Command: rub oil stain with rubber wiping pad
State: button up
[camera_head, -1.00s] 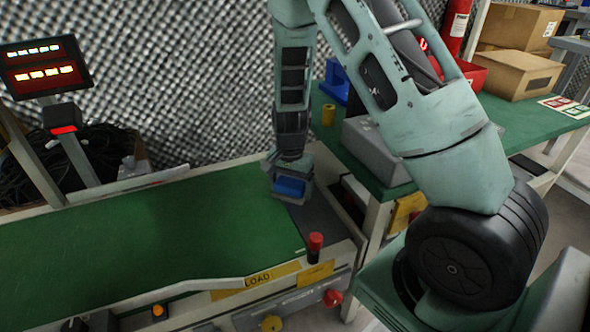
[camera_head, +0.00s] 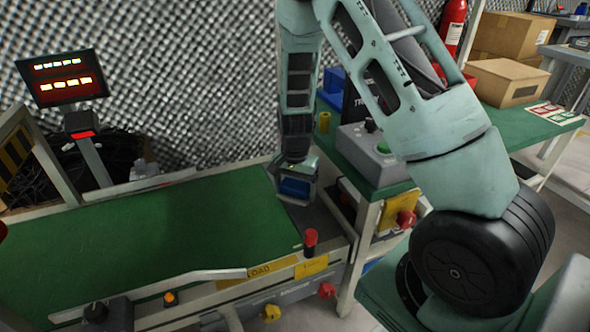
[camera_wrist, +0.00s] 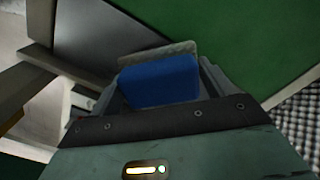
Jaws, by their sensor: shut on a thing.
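The wiping pad is a blue block (camera_wrist: 160,82) with a thin grey-beige layer (camera_wrist: 158,53) along its far side. My gripper (camera_head: 296,186) is shut on it, and the blue block shows between the fingers in the wrist view. In the head view the pad is low over the dark grey end plate (camera_head: 312,220) of the green conveyor, by the belt's right edge. I cannot tell whether the pad touches the plate. No oil stain can be made out; the pad and gripper hide part of the surface.
A red-capped post (camera_head: 310,241) stands at the conveyor's front right corner. A green workbench (camera_head: 385,190) with a grey control box (camera_head: 366,148) is close on the right. The green belt (camera_head: 150,240) is clear. A lit display (camera_head: 62,77) stands at the back left.

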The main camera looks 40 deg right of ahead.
jog(key=shift+r+p, duration=2)
jog(key=shift+r, duration=0.4)
